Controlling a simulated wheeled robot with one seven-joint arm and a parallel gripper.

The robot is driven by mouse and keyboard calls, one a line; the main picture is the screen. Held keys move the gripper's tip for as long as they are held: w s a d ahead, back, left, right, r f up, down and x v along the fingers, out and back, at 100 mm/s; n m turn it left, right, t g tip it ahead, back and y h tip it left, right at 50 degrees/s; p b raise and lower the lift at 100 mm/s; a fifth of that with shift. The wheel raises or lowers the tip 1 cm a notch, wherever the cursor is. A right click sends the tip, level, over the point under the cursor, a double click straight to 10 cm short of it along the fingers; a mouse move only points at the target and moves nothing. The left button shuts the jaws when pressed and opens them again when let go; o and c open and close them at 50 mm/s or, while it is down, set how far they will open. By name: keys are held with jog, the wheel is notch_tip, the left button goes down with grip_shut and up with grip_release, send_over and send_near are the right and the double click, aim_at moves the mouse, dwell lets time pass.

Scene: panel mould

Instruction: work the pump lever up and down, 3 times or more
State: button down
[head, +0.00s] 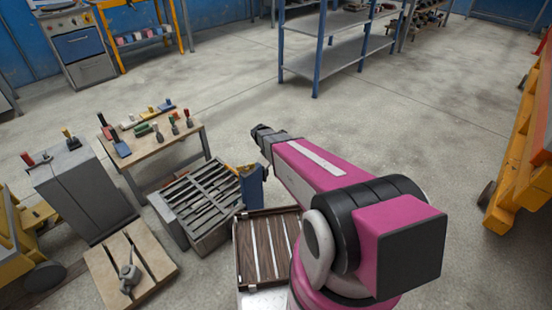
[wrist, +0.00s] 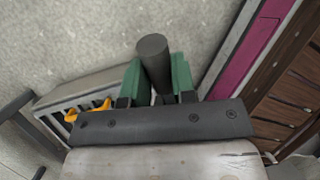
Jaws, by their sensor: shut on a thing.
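My gripper (wrist: 156,82) shows in the wrist view, with a green finger on each side of a dark grey round bar. The fingers are shut on this bar, which I take to be the pump lever (wrist: 153,52); its flat round end points up in the picture. Its lower part is hidden behind the gripper's dark crossbar. No pump body shows clearly in either view.
A slatted grey bin (head: 207,208) stands beside a brown slatted crate (head: 264,217). A bench with tools (head: 165,140), a grey cabinet (head: 85,195) and a beige board (head: 105,270) lie further left.

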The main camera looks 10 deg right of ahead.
jog(key=shift+r, duration=0.1)
jog(key=c, duration=0.9)
grip_release()
jog(key=shift+a, duration=0.1)
jog(key=v, duration=1)
jog(key=shift+s+a+r, duration=0.15)
jog(key=shift+a+r, duration=0.05)
jog(key=shift+r, duration=0.15)
jog(key=s+d+r+m+y, duration=0.1)
jog(key=s+d+r+m, duration=0.1)
jog(key=s+m, duration=0.4)
jog(key=s+d+r+m+y, duration=0.2)
jog(key=s+m, duration=0.4)
jog(key=m, duration=0.4)
jog(key=s+d+r+m+y, duration=0.1)
jog(key=s+d+r+m, duration=0.2)
jog(key=s+m, duration=0.4)
jog(key=shift+d+r+m+g+y, duration=0.15)
jog(key=shift+r+m+g+y, duration=0.2)
jog(key=shift+m, duration=0.35)
